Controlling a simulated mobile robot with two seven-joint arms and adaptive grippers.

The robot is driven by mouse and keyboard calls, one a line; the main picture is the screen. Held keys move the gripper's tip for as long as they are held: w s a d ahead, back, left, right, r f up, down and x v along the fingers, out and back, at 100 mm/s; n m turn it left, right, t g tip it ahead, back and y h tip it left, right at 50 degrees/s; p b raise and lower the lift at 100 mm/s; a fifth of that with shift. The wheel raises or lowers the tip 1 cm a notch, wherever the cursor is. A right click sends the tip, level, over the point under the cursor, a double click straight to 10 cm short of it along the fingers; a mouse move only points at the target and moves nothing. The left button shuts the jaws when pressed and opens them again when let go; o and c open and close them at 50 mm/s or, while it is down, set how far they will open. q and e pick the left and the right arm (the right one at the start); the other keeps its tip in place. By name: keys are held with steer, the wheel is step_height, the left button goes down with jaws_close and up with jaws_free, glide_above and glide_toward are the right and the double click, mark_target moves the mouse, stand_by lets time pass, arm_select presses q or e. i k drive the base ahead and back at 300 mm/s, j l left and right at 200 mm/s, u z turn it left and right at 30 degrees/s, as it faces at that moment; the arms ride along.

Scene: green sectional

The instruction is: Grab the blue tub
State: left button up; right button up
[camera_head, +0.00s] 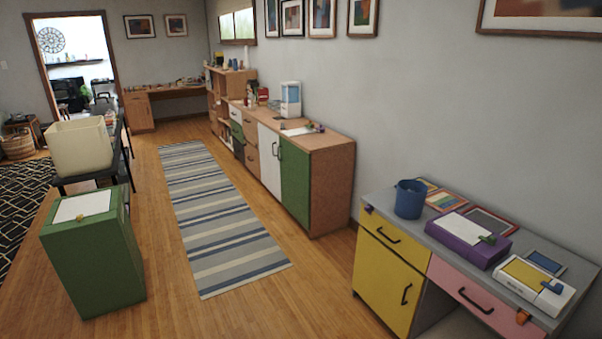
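A blue tub (410,199), round and upright, stands on the grey top of the yellow and pink desk (398,231) at the right. It is near the desk's far left end, close to some picture frames. Neither of my grippers is in the head view. Nothing touches the tub from above.
A purple box (468,238) and a white box with a yellow panel (535,286) lie on the same desk. A green cabinet (95,255) stands at the left. A striped rug (215,225) and bare floor lie between. A wooden sideboard (330,185) lines the wall.

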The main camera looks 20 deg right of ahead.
mark_target(409, 205)
steer(key=i+z, duration=0.25)
steer(key=i, duration=0.2)
steer(key=i+j+z, duration=0.25)
steer(key=i, duration=0.2)
steer(key=i+j+z, duration=0.1)
steer(key=i+z, duration=0.15)
steer(key=i, duration=0.2)
